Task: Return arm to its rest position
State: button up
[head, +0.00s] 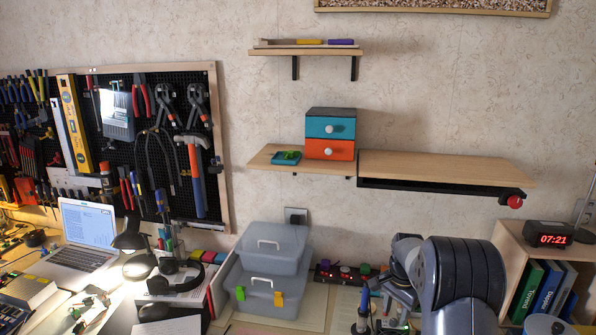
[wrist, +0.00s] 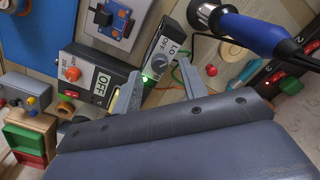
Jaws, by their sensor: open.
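My gripper (wrist: 158,86) is open in the wrist view, its two grey fingers apart with nothing held between them. Beyond the fingertips is a dark box with a dial and a green light (wrist: 162,52). In the head view my arm is at the bottom right, folded low in front of the desk below the long wooden shelf (head: 440,167). The arm partly hides the desk items behind it, and the gripper's fingers are hard to make out there.
A soldering iron (wrist: 245,30) with a blue handle is close right of the fingers. A grey box marked OFF (wrist: 100,80) is at left. Stacked grey toolboxes (head: 262,290) stand on the desk. A bookcase with a clock (head: 550,239) is at right.

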notch_tip(320, 180, down, 2)
jog(key=shift+f, duration=0.1)
dwell(0.5)
